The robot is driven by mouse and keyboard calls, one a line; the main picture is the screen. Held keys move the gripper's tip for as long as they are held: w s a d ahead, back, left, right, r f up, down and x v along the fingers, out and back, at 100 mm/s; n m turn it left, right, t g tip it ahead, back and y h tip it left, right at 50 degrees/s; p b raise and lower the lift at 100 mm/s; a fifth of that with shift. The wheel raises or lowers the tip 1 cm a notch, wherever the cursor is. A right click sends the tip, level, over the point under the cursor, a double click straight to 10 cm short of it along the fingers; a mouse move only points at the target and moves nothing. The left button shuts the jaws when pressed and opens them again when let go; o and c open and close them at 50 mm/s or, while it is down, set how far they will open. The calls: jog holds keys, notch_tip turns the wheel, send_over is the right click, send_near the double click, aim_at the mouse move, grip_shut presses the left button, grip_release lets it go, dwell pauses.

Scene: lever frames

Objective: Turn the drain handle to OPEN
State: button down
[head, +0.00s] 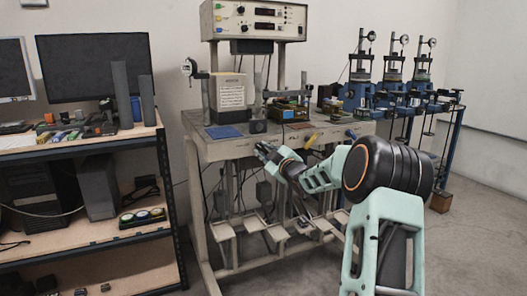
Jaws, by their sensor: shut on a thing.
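My gripper (267,152) is at the front edge of the grey test bench (215,150), left of the middle of that edge. It is shut on the drain handle, which the fingers and wrist hide. The handle's angle and any OPEN mark are too small or covered to tell. My arm reaches in from the lower right.
A yellow handle (311,140) and a blue handle (350,134) sit along the bench front, right of my gripper. Several foot pedals (252,223) are below. A shelf rack (85,150) with monitors stands left. Blue test stands (390,97) stand right.

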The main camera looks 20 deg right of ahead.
jog(key=shift+r+m+p, duration=0.1)
jog(key=shift+m+p, duration=0.3)
jog(key=shift+p, duration=0.05)
jog(key=m+p, duration=0.2)
jog(key=shift+r+m+p, duration=0.1)
jog(key=shift+m+p, duration=0.25)
jog(key=shift+m, duration=0.05)
jog(key=m+p, duration=0.4)
jog(key=m, duration=0.1)
jog(key=shift+d, duration=0.1)
jog(key=m+p, duration=0.2)
jog(key=m, duration=0.3)
jog(key=shift+p, duration=0.4)
jog(key=shift+d+f+m+p, duration=0.15)
jog(key=shift+m+p, duration=0.35)
jog(key=shift+m, duration=0.6)
jog(key=shift+a+f+m+p, duration=0.1)
jog(key=shift+m+p, duration=0.35)
jog(key=shift+m, duration=0.65)
jog(key=c, duration=2)
grip_release()
jog(key=shift+o, duration=0.2)
jog(key=shift+s, duration=0.15)
